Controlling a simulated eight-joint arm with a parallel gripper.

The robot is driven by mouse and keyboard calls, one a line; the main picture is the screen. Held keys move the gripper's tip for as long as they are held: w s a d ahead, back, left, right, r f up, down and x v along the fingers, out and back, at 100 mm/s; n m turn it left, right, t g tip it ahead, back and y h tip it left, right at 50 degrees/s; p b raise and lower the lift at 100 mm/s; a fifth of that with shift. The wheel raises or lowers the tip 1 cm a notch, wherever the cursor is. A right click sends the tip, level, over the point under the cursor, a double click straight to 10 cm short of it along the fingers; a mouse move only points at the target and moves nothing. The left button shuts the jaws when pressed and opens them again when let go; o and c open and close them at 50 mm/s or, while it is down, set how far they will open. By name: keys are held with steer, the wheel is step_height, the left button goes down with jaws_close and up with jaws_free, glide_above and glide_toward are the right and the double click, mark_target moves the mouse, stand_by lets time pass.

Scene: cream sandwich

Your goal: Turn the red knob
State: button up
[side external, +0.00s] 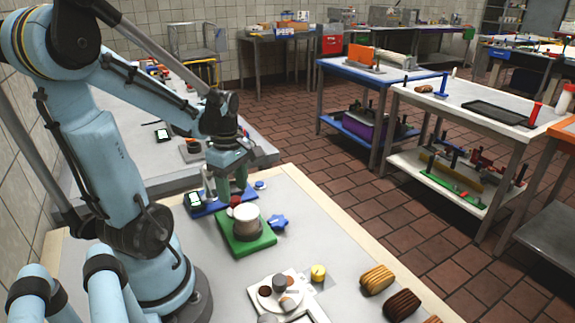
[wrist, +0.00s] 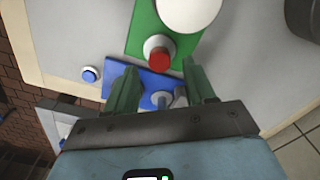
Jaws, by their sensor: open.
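The red knob (wrist: 160,56) sits on a pale round collar at the edge of a green board (wrist: 143,25) in the wrist view. In the side view it is a small red spot (side external: 235,201), partly hidden by my fingers and a white-topped round container (side external: 246,222). My gripper (wrist: 160,76) is open and empty, with its two green fingers apart. In the wrist view the knob appears between and just ahead of the fingertips. In the side view my gripper (side external: 231,188) points down behind the container, close to the knob. I cannot tell whether a finger touches anything.
A blue board (wrist: 150,84) lies beneath the fingers, with a small blue part on it. A blue round button (wrist: 90,74) is to the left. A blue star-shaped knob (side external: 278,222) stands beside the green board. A white tray (side external: 262,293) and striped rolls (side external: 377,279) lie nearer the camera.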

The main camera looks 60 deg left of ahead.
mark_target(236, 206)
steer(key=shift+f, duration=1.2)
jaws_close()
steer(key=shift+m, duration=1.6)
jaws_free()
